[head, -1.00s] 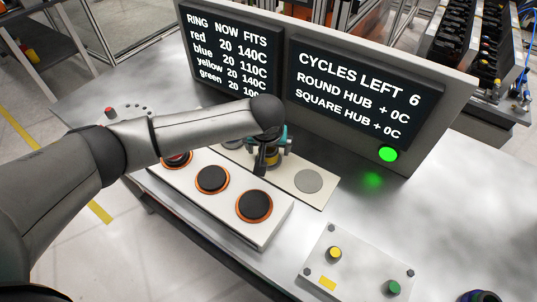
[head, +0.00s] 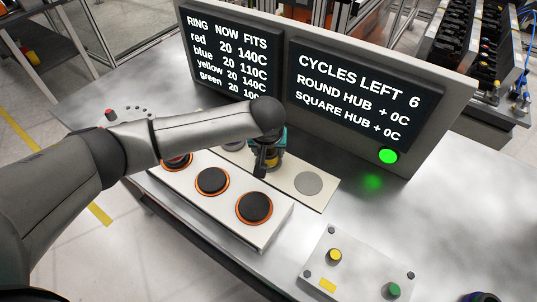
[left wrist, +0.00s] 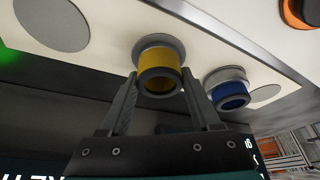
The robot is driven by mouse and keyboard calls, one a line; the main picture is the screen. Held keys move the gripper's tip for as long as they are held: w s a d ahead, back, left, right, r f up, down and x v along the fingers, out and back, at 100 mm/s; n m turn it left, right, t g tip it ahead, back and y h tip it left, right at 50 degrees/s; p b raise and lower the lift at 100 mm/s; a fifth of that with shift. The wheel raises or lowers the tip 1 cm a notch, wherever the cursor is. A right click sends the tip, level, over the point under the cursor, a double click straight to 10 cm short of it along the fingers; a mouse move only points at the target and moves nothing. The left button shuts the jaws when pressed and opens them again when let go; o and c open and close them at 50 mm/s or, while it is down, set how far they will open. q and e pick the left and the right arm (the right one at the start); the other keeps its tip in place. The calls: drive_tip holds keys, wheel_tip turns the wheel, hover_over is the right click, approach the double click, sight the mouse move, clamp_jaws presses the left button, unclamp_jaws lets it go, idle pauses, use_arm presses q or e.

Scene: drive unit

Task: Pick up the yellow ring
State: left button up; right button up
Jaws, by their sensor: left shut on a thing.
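The yellow ring (left wrist: 158,82) shows in the left wrist view, standing on a grey round disc (left wrist: 158,45) of the pale plate. It has a dark band at its near end. My left gripper (left wrist: 162,95) has one finger on each side of the ring and is shut on it. In the head view my left gripper (head: 265,163) is at the pale plate, behind the row of dark round pads, and my forearm hides much of it. The ring is mostly hidden there. My right gripper is not in view.
A blue ring (left wrist: 231,95) stands close beside the yellow one. A white block with orange-rimmed pads (head: 254,207) lies in front. A display panel (head: 362,92) with a green lamp (head: 388,156) stands behind. A button box (head: 357,268) sits at the right front.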

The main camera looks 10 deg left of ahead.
use_arm(q)
clamp_jaws()
wheel_tip(320, 180, up, 23)
drive_tip(key=p, duration=0.8)
drive_tip(key=shift+p, duration=0.4)
idle(0.3)
